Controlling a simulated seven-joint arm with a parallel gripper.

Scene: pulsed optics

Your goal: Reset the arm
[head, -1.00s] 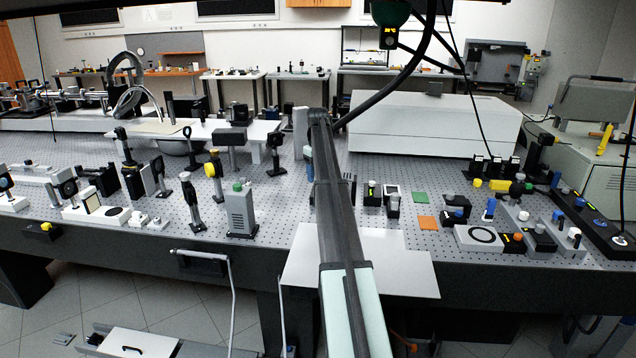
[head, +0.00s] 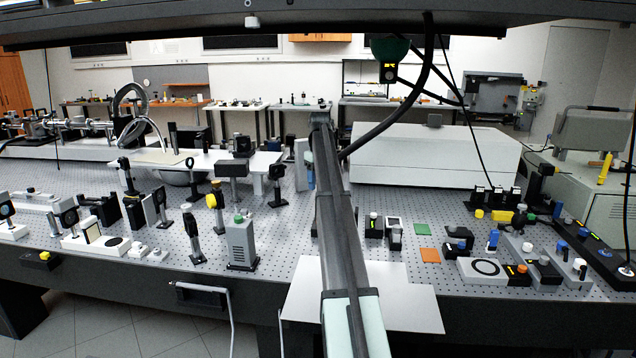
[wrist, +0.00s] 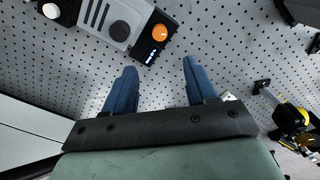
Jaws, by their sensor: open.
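My gripper (wrist: 160,80) shows in the wrist view with its two blue fingers spread apart. It is open, and nothing is between the fingers. The perforated optical table (wrist: 222,40) lies beyond the fingertips.
A long white box (head: 435,155) stands behind the arm on the right. Mounted optics and a grey tower (head: 241,245) stand on the left. Small blocks, an orange square (head: 428,256) and a green square (head: 422,230) lie on the right. A white sheet (head: 410,295) lies at the front edge.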

